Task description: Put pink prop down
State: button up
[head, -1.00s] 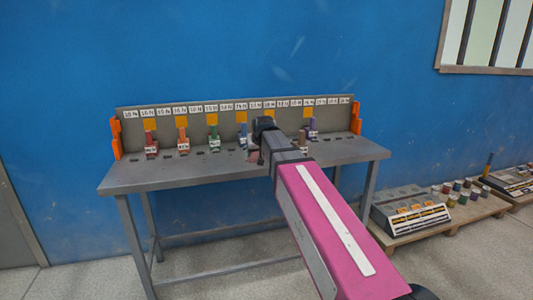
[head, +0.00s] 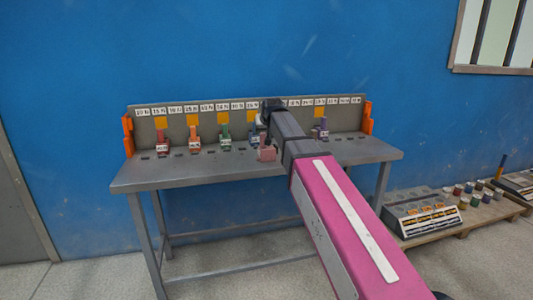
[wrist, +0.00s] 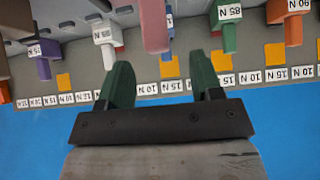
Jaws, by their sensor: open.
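The pink prop (head: 267,152) stands on the grey bench (head: 200,177), just below the end of my arm in the head view. In the wrist view, which is upside down, the pink prop (wrist: 155,25) is at the top, between the lines of my two green fingers and beyond their tips. My gripper (wrist: 161,62) is open, with a clear gap on both sides of the prop. In the head view my gripper (head: 270,108) is mostly hidden by my own arm. The prop's base is cut off in the wrist view.
Red (head: 163,143), orange (head: 194,142), green (head: 225,137) and purple (head: 323,130) props stand along the bench. A white prop (wrist: 107,38) and a green prop (wrist: 229,28) flank the pink one. A labelled back panel (head: 175,122) runs behind. A low pallet (head: 440,234) lies right.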

aim_at(263, 133)
jog(key=x, duration=0.5)
jog(key=shift+w+r, duration=0.1)
jog(key=shift+w, duration=0.1)
jog(key=shift+c, duration=0.3)
grip_shut()
